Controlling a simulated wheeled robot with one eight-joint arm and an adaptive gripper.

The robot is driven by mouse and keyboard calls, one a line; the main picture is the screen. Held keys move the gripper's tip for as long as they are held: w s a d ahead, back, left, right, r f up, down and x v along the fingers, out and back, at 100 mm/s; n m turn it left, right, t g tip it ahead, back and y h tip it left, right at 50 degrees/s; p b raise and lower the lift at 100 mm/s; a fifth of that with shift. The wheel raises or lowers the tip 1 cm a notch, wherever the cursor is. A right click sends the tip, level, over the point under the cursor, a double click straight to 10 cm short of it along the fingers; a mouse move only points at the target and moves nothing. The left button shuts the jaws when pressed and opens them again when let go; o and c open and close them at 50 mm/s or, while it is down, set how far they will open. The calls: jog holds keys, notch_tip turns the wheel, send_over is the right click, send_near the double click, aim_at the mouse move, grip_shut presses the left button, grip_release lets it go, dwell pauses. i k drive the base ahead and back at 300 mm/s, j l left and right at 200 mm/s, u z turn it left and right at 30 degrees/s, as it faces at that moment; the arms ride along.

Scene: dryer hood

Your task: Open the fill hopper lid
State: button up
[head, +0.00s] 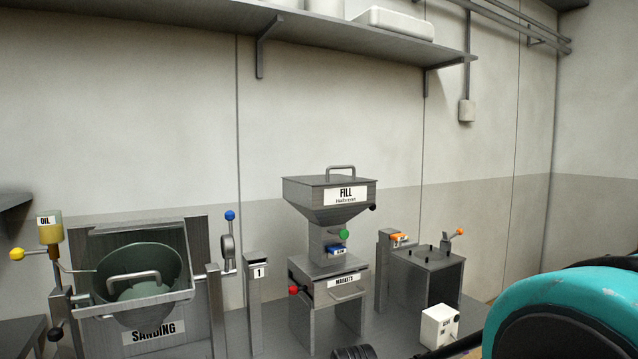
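The fill hopper (328,200) stands in the middle of the bench, a grey metal funnel with a white FILL label on its front. Its flat lid (310,181) lies level across the top and looks closed. An arched grey handle (341,168) stands up from the lid. A small black knob (372,207) sits at the hopper's right front edge. My gripper is not in view. A teal and black part of my arm (570,305) fills the lower right corner, well apart from the hopper.
A green knob (344,233) and a red knob (293,290) stick out below the hopper. The SANDING bowl (140,275) stands left, a grey box (428,270) right. A wall shelf (350,40) overhangs above; the space between it and the lid is clear.

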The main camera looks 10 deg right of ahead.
aim_at(327, 172)
jog(key=i+l, duration=0.15)
jog(key=l, duration=0.15)
jog(key=i+l+u, duration=0.15)
jog(key=l, duration=0.5)
jog(key=i+l+u, duration=0.1)
jog(key=l, duration=0.25)
jog(key=l+u, duration=0.25)
jog(key=l, duration=0.25)
